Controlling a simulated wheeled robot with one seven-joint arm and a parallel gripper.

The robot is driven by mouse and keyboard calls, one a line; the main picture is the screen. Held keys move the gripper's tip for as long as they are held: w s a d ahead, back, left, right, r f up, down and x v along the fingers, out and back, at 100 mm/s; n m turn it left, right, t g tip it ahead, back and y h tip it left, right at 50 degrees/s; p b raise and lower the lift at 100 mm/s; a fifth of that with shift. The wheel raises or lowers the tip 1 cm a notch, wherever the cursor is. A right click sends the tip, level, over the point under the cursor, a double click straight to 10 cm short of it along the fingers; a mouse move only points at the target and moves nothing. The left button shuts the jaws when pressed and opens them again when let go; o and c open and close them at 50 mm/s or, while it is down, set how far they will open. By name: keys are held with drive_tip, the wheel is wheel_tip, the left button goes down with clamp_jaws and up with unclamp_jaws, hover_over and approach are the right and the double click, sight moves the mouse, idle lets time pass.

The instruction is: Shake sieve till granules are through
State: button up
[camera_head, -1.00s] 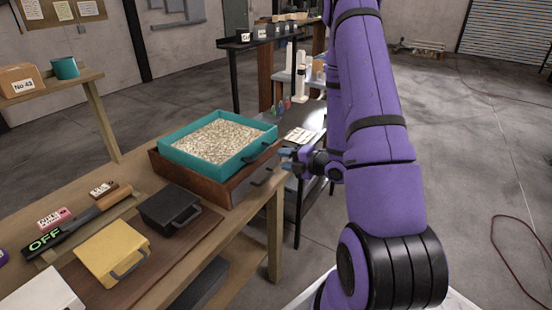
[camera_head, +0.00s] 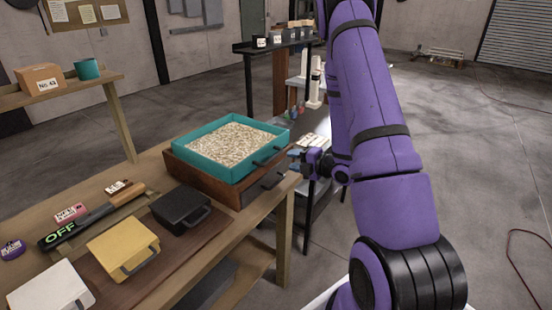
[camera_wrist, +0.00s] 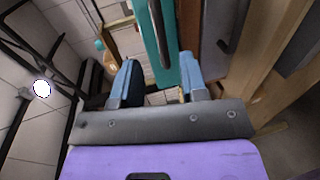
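The sieve is a teal square tray (camera_head: 194,151) full of pale granules (camera_head: 232,142). It sits on top of a brown wooden box (camera_head: 205,179), with a dark handle (camera_head: 268,156) on its right side. My gripper (camera_head: 294,155) is just right of that handle, apart from it. In the wrist view my gripper (camera_wrist: 158,82) is open, its two blue fingers spread with nothing held between them. The teal sieve wall (camera_wrist: 183,45) and its dark handle (camera_wrist: 158,32) are ahead of the fingertips. What lies under the granules is hidden.
On the bench left of the box are a black lidded box (camera_head: 180,207), a yellow one (camera_head: 117,246) and a white one (camera_head: 48,285), each with a handle. A wand marked OFF (camera_head: 75,228) lies behind them. Open floor (camera_head: 455,130) is to the right.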

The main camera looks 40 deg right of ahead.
sight(276, 157)
drive_tip(key=x, duration=0.8)
drive_tip(key=shift+w, duration=0.25)
clamp_jaws()
